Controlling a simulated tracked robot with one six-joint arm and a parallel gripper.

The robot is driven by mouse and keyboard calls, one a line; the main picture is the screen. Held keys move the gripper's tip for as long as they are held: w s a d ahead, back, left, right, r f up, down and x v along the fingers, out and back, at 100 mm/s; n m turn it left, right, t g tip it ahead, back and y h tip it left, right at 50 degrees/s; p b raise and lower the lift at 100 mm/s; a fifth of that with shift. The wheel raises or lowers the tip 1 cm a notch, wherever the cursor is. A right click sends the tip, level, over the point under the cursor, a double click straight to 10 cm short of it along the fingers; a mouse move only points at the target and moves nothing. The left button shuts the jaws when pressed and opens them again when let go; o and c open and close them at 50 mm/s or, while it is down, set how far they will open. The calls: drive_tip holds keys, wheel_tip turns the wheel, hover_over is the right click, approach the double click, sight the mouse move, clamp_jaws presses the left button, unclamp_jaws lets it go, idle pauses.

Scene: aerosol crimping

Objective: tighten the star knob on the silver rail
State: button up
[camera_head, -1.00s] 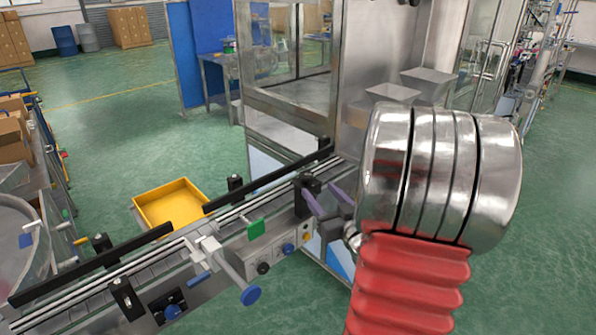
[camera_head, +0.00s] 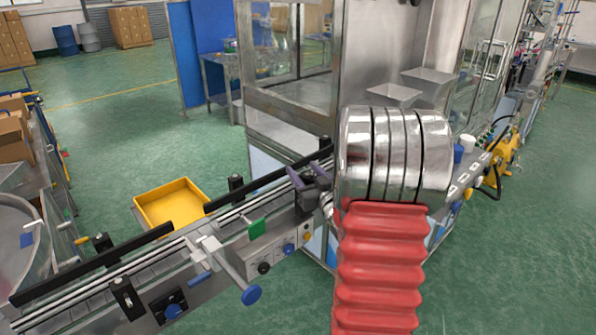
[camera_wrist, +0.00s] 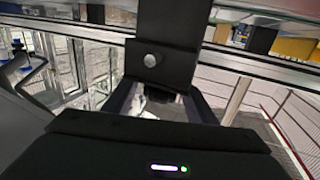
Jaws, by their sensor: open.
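My gripper (camera_head: 303,183), with purple-grey fingers, is at a black bracket (camera_head: 310,170) on the silver rail (camera_head: 262,197) of the conveyor. In the wrist view the bracket (camera_wrist: 160,38) carries a silver bolt head and stands in front of the rail (camera_wrist: 62,29). My open gripper (camera_wrist: 160,103) has one finger on each side of the space below the bracket. A small pale shape shows between the fingers, too unclear to name. I cannot make out the star knob here; bracket and gripper may hide it. I cannot tell whether the fingers touch anything.
A lever with a blue knob (camera_head: 251,295) sticks out in front. A yellow tray (camera_head: 173,204) lies behind the conveyor. A glazed steel cabinet (camera_head: 290,100) stands behind.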

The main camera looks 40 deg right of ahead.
drive_tip(key=shift+x, duration=0.95)
